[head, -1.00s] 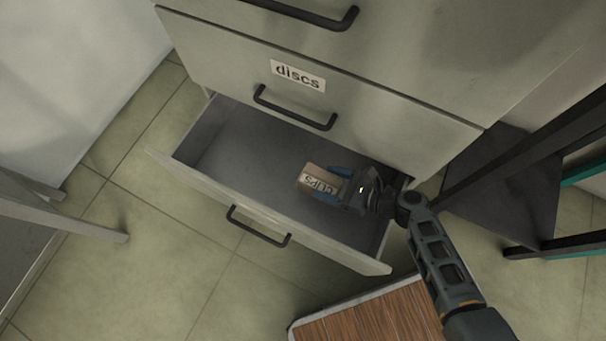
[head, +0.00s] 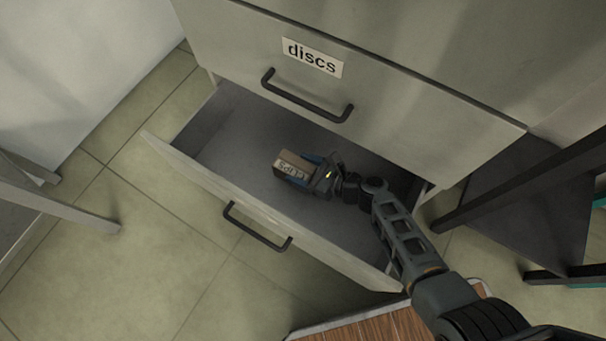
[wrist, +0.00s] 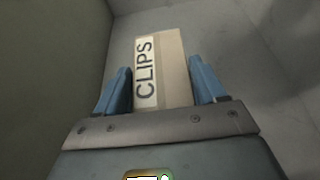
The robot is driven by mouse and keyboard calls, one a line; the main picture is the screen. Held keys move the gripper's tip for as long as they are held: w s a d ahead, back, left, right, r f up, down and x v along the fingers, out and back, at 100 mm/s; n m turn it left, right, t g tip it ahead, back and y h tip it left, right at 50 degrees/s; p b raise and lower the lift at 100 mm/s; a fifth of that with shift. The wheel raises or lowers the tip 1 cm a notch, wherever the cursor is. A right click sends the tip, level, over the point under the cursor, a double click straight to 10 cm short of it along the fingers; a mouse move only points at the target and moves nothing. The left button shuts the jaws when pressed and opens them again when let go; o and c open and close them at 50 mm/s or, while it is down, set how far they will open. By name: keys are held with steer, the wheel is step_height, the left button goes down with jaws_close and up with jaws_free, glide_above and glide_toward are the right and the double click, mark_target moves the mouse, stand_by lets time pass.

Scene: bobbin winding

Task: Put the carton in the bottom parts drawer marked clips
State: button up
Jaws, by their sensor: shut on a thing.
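The carton (head: 293,168) is a small tan box with a white label reading CLIPS. My gripper (head: 311,172) is shut on it, and the carton is inside the outline of the open bottom drawer (head: 222,128). In the wrist view the carton (wrist: 172,70) sits between the two blue fingers of my gripper (wrist: 163,88), its label facing the camera. I cannot tell whether the carton touches the drawer floor. The drawer is pulled out and otherwise looks empty. Its outer front face and any mark there are hidden from this angle.
A shut drawer labelled discs (head: 312,57) is above the open one, its black handle (head: 307,97) overhanging the drawer's back. A dark-framed stand (head: 520,205) is to the right. A wooden surface (head: 370,328) lies below.

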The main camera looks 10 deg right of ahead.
steer(key=shift+f+b, duration=1)
steer(key=shift+f, duration=0.65)
steer(key=shift+f, duration=0.1)
steer(key=o, duration=1.1)
steer(key=p+v, duration=0.5)
steer(key=v, duration=0.7)
steer(key=shift+p, duration=0.3)
